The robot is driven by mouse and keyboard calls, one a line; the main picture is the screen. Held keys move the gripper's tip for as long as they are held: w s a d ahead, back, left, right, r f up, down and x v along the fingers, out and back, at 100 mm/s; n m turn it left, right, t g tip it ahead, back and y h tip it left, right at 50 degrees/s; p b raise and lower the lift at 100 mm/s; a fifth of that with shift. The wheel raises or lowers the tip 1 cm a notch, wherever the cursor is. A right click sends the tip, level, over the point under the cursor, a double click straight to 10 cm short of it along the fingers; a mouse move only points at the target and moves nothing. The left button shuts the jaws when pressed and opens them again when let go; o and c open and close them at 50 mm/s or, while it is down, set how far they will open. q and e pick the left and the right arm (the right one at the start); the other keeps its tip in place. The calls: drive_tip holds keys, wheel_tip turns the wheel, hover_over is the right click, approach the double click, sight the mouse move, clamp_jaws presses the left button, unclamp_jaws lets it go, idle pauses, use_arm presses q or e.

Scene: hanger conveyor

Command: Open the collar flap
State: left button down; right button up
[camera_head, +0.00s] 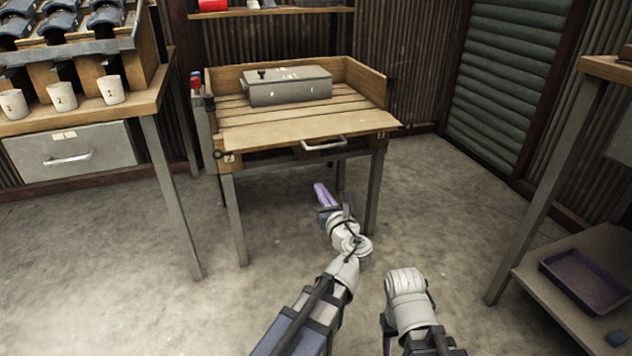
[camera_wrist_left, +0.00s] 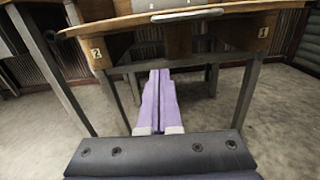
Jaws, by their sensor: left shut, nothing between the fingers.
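The collar is the low wooden wall (camera_head: 365,82) around the left, back and right of the slatted table. At the front a lighter board, the flap (camera_head: 310,129), lies lowered and roughly level with the tabletop, sticking out toward me. A metal handle (camera_head: 323,144) is at its front edge; the handle also shows at the top of the left wrist view (camera_wrist_left: 187,14). My left gripper (camera_head: 319,187) is shut and empty, in front of and below the flap, apart from it. Its purple fingers (camera_wrist_left: 160,75) are together in the left wrist view. My right gripper is out of view.
A grey metal box (camera_head: 288,86) sits on the table's slats. A bench at left carries several white cups (camera_head: 62,95) above a grey drawer (camera_head: 70,151). A purple tray (camera_head: 585,281) rests on a low shelf at right. The floor in front is clear.

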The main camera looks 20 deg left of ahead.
use_arm(q)
drive_tip(key=w+a+r+p, duration=0.4)
drive_tip(key=w+a, duration=0.1)
drive_tip(key=w, duration=0.3)
drive_tip(key=shift+a, duration=0.1)
idle(0.4)
wheel_tip(320, 180, up, 6)
drive_tip(key=p, duration=0.6)
drive_tip(key=shift+w, duration=0.25)
drive_tip(key=shift+a, duration=0.1)
